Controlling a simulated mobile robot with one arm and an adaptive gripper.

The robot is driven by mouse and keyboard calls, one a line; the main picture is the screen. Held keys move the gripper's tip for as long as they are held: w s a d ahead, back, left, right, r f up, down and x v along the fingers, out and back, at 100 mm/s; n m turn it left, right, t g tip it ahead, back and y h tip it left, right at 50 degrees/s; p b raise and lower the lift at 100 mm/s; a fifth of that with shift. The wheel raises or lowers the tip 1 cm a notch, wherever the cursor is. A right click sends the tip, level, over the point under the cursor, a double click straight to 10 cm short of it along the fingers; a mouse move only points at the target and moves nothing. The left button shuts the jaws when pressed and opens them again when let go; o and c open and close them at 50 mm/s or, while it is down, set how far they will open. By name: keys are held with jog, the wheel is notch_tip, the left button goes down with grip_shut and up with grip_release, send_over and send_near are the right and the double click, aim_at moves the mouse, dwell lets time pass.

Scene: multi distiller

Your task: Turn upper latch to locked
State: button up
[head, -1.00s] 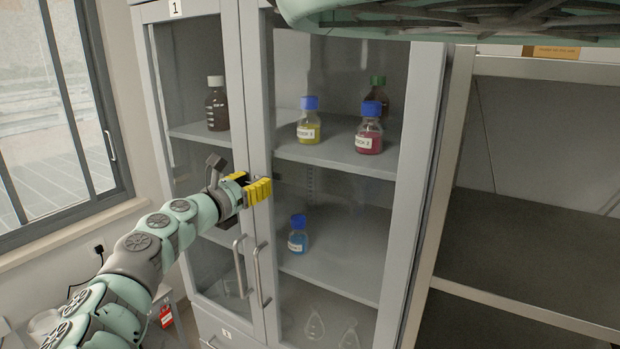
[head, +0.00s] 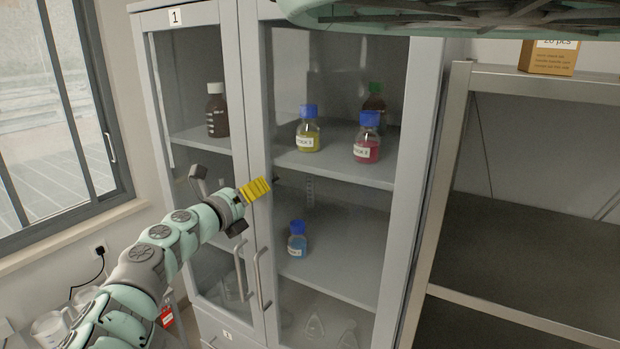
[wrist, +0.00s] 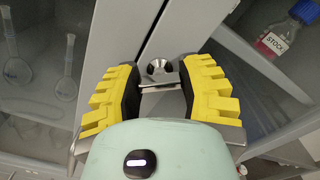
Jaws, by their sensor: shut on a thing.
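The upper latch (wrist: 157,68) shows in the wrist view as a small metal piece with a round silver knob at the seam between the two cabinet doors. My gripper (wrist: 160,82) has its yellow-padded fingers on either side of the latch and is shut on it. In the head view my gripper (head: 255,190) is at the door seam, above the door handles, with its yellow fingers tilted. There the fingers hide the latch. I cannot tell the latch's exact angle.
The grey cabinet's glass doors are shut. Two bar handles (head: 258,278) stick out below my gripper. Bottles, including a yellow one (head: 308,138) and a blue one (head: 297,243), stand behind the glass. A metal shelf rack (head: 540,190) stands at the right.

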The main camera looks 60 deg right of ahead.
jog(key=n+p, duration=0.1)
jog(key=n, duration=0.1)
jog(key=n+p, duration=0.1)
jog(key=n, duration=0.1)
jog(key=n+p, duration=0.2)
jog(key=shift+w+r+n, duration=0.1)
jog(key=shift+r+n, duration=0.15)
jog(key=shift+n, duration=0.05)
jog(key=shift+f+n+p, duration=0.2)
jog(key=shift+n+p, duration=1)
jog(key=shift+n, duration=0.7)
jog(key=o, duration=1.2)
jog(key=a, duration=0.8)
jog(key=s+a, duration=0.1)
jog(key=a, duration=0.3)
